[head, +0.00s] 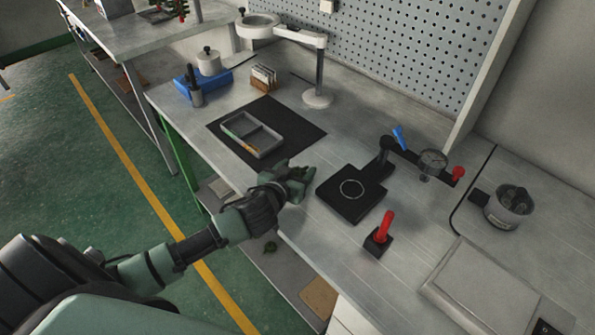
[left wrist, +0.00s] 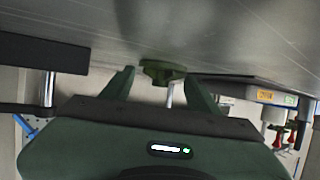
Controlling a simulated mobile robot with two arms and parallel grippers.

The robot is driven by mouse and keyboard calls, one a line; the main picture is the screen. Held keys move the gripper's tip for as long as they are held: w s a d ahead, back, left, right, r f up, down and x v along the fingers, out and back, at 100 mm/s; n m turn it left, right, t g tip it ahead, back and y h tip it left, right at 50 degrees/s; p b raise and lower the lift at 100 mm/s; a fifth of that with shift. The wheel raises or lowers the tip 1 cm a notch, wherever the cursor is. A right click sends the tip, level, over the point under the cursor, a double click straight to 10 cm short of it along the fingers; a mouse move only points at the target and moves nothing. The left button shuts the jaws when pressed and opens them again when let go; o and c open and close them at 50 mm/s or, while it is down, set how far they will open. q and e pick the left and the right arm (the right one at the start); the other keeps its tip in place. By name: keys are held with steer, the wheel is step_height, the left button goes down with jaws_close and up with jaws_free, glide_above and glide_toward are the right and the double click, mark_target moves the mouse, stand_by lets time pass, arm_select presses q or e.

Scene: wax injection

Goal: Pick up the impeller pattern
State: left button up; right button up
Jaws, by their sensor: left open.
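A small dark green round piece, which looks like the impeller pattern (left wrist: 162,70), lies at the bench surface in the left wrist view, which shows the bench along its top edge. My left gripper (left wrist: 160,82) is open, with one finger on each side of the piece. I cannot tell whether the fingers touch it. In the head view my left gripper (head: 298,176) is low over the front edge of the bench, between the dark mat and the black press base. There the gripper hides most of what lies under it. My right gripper is not in view.
A grey divided tray (head: 226,131) sits on the dark mat (head: 304,133) left of my gripper. The black press base (head: 340,203) is close on the right, with a red-handled tool (head: 384,228) in front. A magnifier lamp (head: 319,75) stands behind.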

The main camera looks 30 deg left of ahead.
arm_select(q)
steer(key=c, duration=1.2)
